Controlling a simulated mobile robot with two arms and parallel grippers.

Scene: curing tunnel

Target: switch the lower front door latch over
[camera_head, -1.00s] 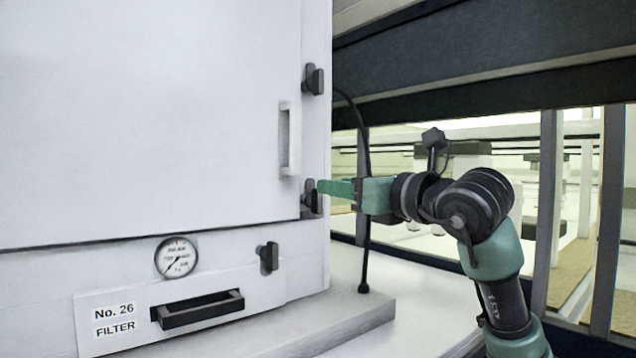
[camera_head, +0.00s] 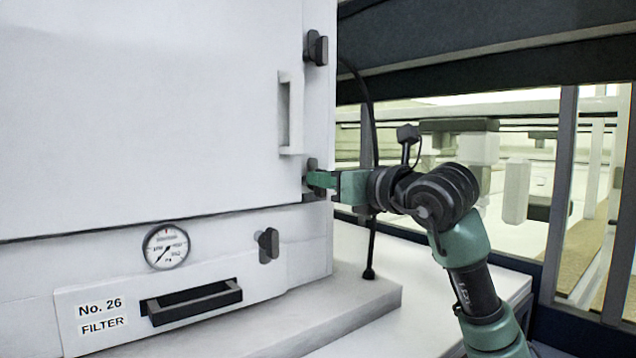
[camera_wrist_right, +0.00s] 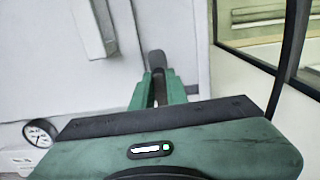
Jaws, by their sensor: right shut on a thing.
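The lower front door latch (camera_head: 312,164) is a dark grey knob at the lower right edge of the white door (camera_head: 150,110). My right gripper (camera_head: 314,180) reaches it from the right with green fingers. In the right wrist view the fingers (camera_wrist_right: 159,78) are shut on the latch, and its rounded dark end (camera_wrist_right: 157,59) sticks out beyond them. The latch looks roughly upright; the fingers hide its middle. My left gripper is not in view.
A similar latch (camera_head: 316,48) sits higher on the door edge, and another (camera_head: 268,245) beside the filter drawer. A pale door handle (camera_head: 290,112) stands just left of the gripper. A gauge (camera_head: 166,247) is below the door. A black cable (camera_head: 373,130) hangs behind the arm.

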